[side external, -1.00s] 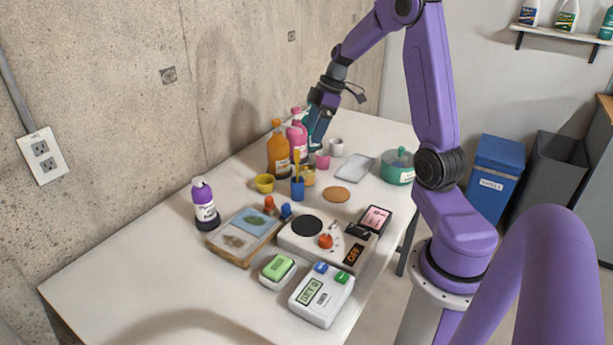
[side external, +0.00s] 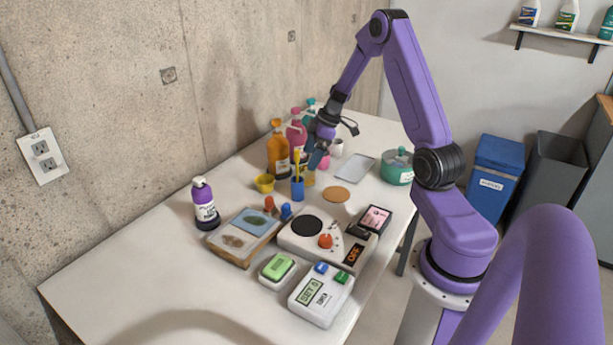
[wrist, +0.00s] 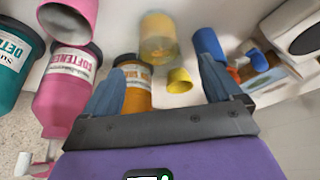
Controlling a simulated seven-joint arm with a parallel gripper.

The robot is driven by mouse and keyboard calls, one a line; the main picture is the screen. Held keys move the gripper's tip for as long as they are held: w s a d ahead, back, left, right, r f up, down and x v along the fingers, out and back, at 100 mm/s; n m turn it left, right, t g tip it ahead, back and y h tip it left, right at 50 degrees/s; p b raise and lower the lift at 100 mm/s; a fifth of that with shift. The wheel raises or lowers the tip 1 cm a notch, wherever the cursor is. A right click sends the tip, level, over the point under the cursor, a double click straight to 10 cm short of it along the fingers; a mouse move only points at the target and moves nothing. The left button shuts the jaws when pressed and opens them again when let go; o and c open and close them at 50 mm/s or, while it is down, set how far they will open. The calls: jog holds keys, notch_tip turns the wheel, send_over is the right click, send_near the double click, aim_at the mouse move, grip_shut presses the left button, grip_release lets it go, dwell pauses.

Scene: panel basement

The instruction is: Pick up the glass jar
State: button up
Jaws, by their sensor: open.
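The glass jar (wrist: 158,40) looks like a see-through cup with yellowish contents. In the wrist view it stands upper middle, beyond my fingertips and roughly between them. In the side view the jar (side external: 309,179) is partly hidden behind the blue cup and below my gripper. My gripper (wrist: 160,66) is open with nothing between its fingers. In the side view my gripper (side external: 316,160) hangs tilted just above the jar, apart from it as far as I can tell.
A teal pot (side external: 397,174) stands right. The table's front left is clear.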

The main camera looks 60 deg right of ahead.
aim_at(304, 169)
jog(key=shift+x, duration=3.2)
jog(key=c, duration=1.2)
